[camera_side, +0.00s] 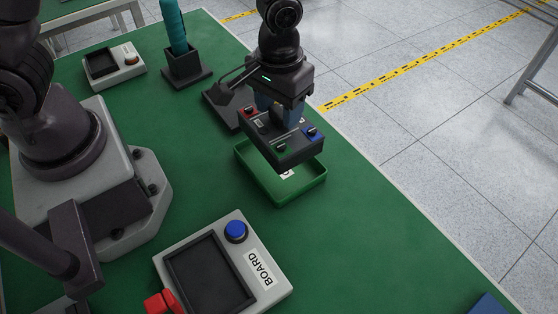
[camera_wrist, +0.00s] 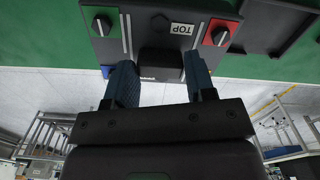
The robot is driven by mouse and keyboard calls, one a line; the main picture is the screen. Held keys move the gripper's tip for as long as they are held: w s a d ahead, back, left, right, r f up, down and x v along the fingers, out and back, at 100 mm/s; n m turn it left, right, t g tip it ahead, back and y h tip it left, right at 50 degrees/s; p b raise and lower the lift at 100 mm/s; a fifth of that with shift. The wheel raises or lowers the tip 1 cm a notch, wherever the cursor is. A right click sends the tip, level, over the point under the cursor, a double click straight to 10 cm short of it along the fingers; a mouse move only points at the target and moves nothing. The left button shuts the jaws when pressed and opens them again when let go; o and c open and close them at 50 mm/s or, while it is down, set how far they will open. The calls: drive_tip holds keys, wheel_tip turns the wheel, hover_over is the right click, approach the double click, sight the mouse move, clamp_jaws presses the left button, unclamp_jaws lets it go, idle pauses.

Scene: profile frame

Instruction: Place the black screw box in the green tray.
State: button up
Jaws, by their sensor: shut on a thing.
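The black screw box (camera_side: 290,147) has coloured knobs on its top and is held above the green tray (camera_side: 313,187) in the side view. It overlaps the tray's back part, and a white label shows on the tray floor below it. My gripper (camera_side: 283,118) is shut on the box's raised middle part. In the wrist view, the blue fingers of my gripper (camera_wrist: 158,82) stand on both sides of the black handle of the box (camera_wrist: 200,12). Green and red knob plates and a TOP label show there. The green tray is not clearly seen in the wrist view.
A grey BOARD unit (camera_side: 270,282) with a blue button lies at the front. A black holder with a teal-handled tool (camera_side: 184,64) and a small grey box (camera_side: 128,73) stand at the back left. A black stand (camera_side: 223,105) is just left of my gripper.

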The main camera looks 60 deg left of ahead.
sight(279, 139)
drive_tip(key=shift+f, duration=4)
drive_tip(key=o, duration=1.3)
drive_tip(key=shift+f, duration=0.15)
